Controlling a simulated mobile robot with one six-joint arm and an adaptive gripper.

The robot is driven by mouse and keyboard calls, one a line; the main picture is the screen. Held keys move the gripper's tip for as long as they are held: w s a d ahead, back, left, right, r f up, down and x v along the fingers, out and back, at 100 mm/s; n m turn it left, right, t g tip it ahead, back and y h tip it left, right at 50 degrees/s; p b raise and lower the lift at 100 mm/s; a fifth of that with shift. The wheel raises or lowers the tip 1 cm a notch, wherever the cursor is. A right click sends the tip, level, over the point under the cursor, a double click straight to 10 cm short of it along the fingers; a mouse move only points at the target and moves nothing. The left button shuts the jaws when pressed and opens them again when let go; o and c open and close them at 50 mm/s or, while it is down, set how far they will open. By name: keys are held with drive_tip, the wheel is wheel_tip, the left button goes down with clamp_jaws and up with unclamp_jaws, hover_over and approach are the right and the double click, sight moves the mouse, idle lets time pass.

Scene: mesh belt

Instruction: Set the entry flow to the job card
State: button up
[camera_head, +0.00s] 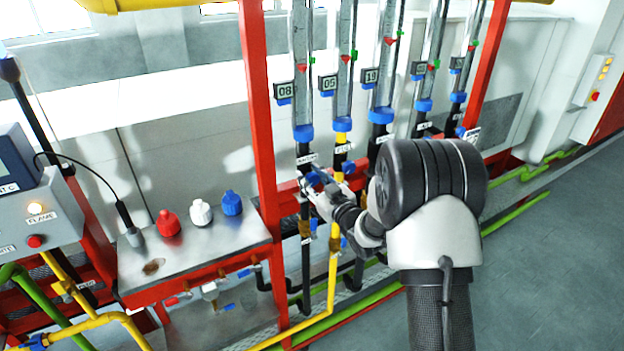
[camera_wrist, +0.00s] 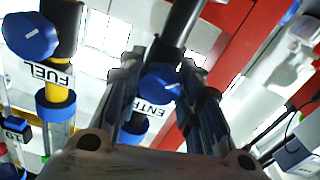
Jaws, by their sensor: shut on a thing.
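The entry flow tube (camera_head: 302,90) is the leftmost of several upright clear tubes in the head view, with a display reading 08 (camera_head: 284,91). It has a red marker and a blue collar. Its blue knob (camera_wrist: 160,82) sits between my fingertips in the wrist view, above a partly hidden label starting ENT (camera_wrist: 152,108). My gripper (camera_head: 318,184) is shut on this knob, from the front right. The fuel knob (camera_wrist: 30,36), also blue, is beside it with a FUEL label (camera_wrist: 45,74). I cannot make out a job card.
More tubes stand to the right, with displays such as 05 (camera_head: 328,83) and 19 (camera_head: 371,76). A red post (camera_head: 258,110) stands just left of the entry tube. A metal bench (camera_head: 190,258) at left holds red, white and blue caps. Pipes run along the floor.

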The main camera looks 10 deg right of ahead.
drive_tip(key=shift+c, duration=0.6)
drive_tip(key=shift+m+b, duration=0.45)
drive_tip(key=shift+m, duration=0.15)
drive_tip(key=m, duration=0.4)
drive_tip(key=shift+b, duration=0.4)
drive_tip(key=o, duration=1.1)
drive_tip(key=v, duration=1.2)
